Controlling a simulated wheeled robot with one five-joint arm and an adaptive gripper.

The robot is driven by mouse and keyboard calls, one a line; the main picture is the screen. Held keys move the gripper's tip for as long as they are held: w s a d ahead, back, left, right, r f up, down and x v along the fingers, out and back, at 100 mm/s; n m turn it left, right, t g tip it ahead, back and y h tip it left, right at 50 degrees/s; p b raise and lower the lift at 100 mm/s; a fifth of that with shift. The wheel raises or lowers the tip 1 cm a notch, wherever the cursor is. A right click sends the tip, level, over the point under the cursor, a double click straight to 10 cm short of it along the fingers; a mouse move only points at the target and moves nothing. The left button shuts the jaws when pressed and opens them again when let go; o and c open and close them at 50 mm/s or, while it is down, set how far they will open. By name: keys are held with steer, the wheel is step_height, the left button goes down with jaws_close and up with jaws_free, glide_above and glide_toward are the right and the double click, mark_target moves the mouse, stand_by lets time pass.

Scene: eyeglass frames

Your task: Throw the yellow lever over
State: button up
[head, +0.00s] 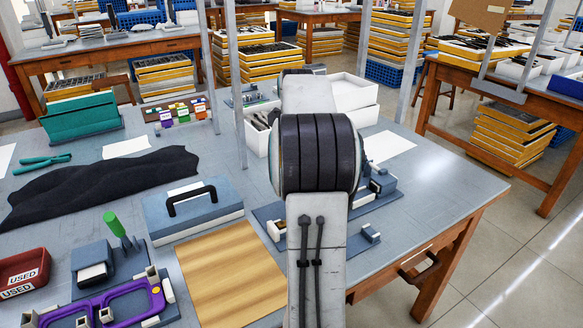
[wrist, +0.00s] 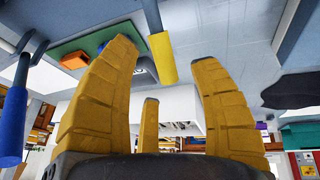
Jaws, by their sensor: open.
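The yellow lever (wrist: 163,60) shows in the wrist view as a yellow grip on a grey shaft. It appears between the tips of my gripper (wrist: 165,42), with the shaft running up out of the picture. My gripper has ochre ribbed fingers spread wide, with nothing held between them. I cannot tell any contact between the fingers and the lever. In the head view my own arm hides the yellow lever and my gripper.
A blue-handled lever (wrist: 14,112) stands at the left of the wrist view. A green board (wrist: 90,50) with an orange block lies behind. In the head view, a green-handled lever (head: 114,223), a purple frame (head: 118,300) and a wooden board (head: 228,272) are on the grey bench (head: 400,238).

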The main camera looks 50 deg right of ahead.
steer(key=shift+b+x, duration=0.3)
steer(key=shift+x, duration=1.15)
steer(key=shift+c, duration=0.3)
jaws_close()
